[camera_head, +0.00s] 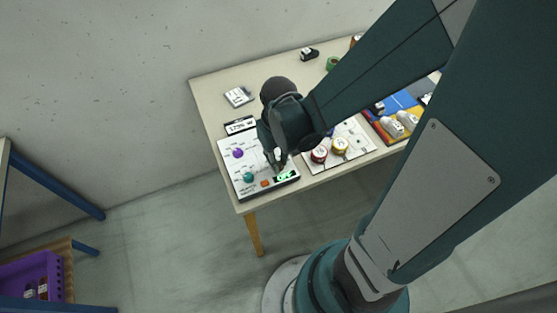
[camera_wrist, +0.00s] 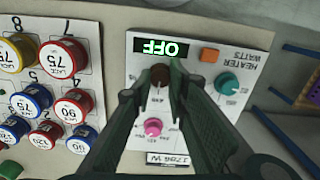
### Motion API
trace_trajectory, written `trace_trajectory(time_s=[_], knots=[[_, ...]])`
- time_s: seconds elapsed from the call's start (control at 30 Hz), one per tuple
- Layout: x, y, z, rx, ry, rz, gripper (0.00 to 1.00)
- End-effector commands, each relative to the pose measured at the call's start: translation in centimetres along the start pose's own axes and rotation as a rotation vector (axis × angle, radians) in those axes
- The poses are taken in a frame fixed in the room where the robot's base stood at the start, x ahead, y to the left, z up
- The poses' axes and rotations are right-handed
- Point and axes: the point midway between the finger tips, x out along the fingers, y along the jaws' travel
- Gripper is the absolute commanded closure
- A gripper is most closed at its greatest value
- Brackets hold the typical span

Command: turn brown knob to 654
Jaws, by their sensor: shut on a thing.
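The brown knob (camera_wrist: 160,75) is on the white heater panel (camera_wrist: 133,66), just by the display (camera_wrist: 161,46), which reads OFF upside down in the wrist view. My gripper (camera_wrist: 166,84) is shut on the brown knob, with a dark finger on either side of it. In the head view my gripper (camera_head: 278,158) is over the right part of the panel (camera_head: 227,165) and hides the brown knob. The display (camera_head: 286,176) glows green there. The knob's pointer is too small to read.
A teal knob (camera_wrist: 228,84), a pink-purple knob (camera_wrist: 153,127) and an orange button (camera_wrist: 209,55) are near my fingers. A watt card (camera_wrist: 167,158) lies behind the panel. A board with red, yellow and blue round pieces (camera_wrist: 62,57) is beside it.

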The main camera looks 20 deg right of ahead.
Motion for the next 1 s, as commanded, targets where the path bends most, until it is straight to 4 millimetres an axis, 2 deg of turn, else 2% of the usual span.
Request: trace_trajectory(time_s=[0.7, 1.0], knots=[[0.02, -0.05, -0.05, 0.505, 0.000, -0.002, 0.96], [-0.01, -0.05, -0.05, 0.617, 0.000, -0.002, 0.96]])
